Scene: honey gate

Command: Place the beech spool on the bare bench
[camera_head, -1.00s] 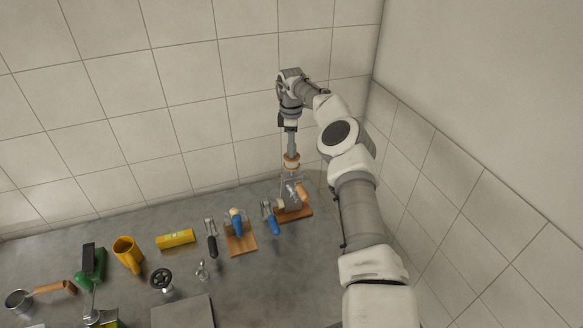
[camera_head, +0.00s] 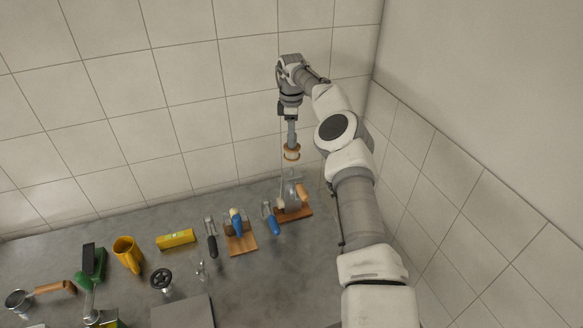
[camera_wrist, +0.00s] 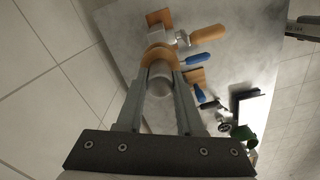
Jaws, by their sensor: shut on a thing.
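The beech spool (camera_head: 291,153) is a small pale-wood spool with a lighter middle. My gripper (camera_head: 291,140) is shut on it and holds it in the air above the back right of the bench, near the tiled wall. In the wrist view the spool (camera_wrist: 158,62) sits between the two fingers of my gripper (camera_wrist: 160,80), and its near end hides part of what lies below. The grey bench (camera_head: 270,275) spreads below, bare at its right front.
Below the spool stands a wooden block (camera_head: 293,214) with an orange-handled tool (camera_head: 302,192). A grey plate (camera_head: 183,313) lies in front.

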